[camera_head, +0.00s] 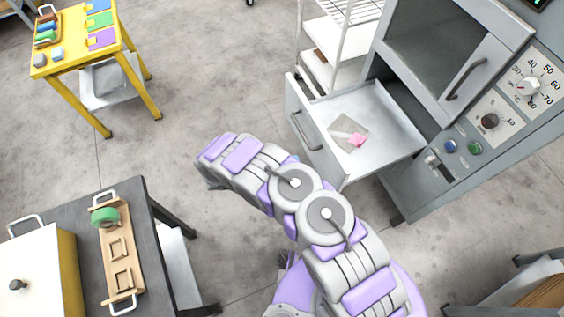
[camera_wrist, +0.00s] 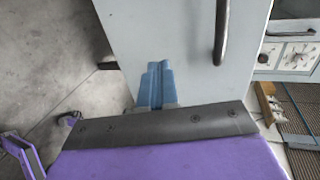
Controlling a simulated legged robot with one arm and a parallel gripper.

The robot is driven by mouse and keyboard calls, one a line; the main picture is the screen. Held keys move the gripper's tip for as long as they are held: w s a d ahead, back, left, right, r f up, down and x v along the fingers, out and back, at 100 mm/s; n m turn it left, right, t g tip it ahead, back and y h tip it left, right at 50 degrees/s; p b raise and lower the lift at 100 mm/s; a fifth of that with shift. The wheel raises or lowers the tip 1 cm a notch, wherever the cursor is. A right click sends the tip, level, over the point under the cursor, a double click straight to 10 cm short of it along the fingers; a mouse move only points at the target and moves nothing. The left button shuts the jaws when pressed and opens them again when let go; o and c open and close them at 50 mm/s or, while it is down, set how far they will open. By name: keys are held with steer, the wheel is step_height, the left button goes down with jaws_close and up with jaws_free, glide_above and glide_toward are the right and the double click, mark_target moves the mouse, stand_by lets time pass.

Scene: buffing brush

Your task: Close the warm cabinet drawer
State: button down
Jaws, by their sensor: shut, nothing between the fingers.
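The grey warm cabinet (camera_head: 470,55) stands at the right in the head view. Its drawer (camera_head: 395,135) is pulled well out, below the cabinet's upper door. A pink item (camera_head: 357,140) lies on a grey square in the drawer. The drawer's front panel (camera_wrist: 180,40) fills the upper middle of the wrist view, with its dark curved handle (camera_wrist: 221,35) to the right of my fingers. My gripper (camera_wrist: 155,75) has its blue fingers shut and empty in front of the panel's lower left part. I cannot tell whether they touch it.
A dark table (camera_head: 150,205) with a wooden tray and green roll is at lower left. A yellow table (camera_head: 75,62) stands at upper left. A white wire rack (camera_head: 335,45) is behind the drawer. Open concrete floor lies left of the drawer.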

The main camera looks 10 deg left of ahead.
mark_target(317, 152)
steer(key=x, duration=0.4)
steer(key=b+x, duration=0.1)
steer(key=x, duration=0.1)
steer(key=shift+r, duration=0.3)
steer(key=shift+w+d+r, duration=0.1)
steer(key=shift+w+d, duration=0.4)
steer(key=shift+d, duration=0.2)
steer(key=shift+w, duration=0.1)
